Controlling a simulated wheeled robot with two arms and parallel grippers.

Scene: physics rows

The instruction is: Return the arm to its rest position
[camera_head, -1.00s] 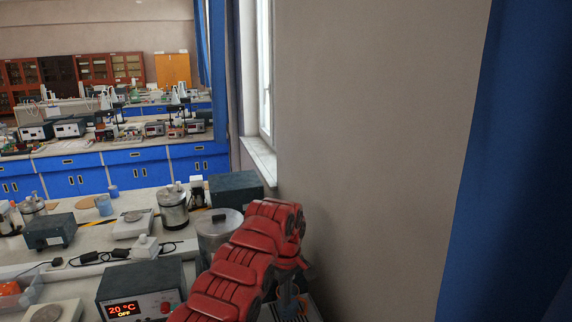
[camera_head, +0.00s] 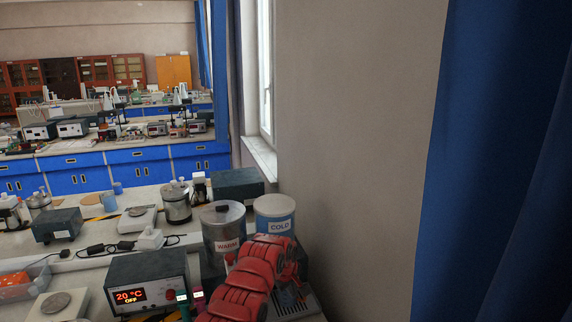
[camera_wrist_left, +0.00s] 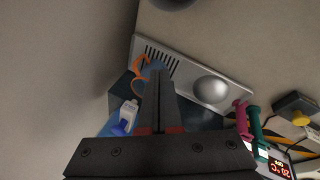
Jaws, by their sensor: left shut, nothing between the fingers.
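My red left arm (camera_head: 247,280) comes up from the bottom of the head view and bends over near the wall; its fingers are not clear there. In the left wrist view my left gripper (camera_wrist_left: 160,78) is shut, its two dark fingers together with nothing between them. It is above a grey slotted tray (camera_wrist_left: 165,58) with a round silvery dome (camera_wrist_left: 211,89). My right gripper is in neither view.
The wall (camera_head: 350,150) is close on the right, with a blue curtain (camera_head: 480,160).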

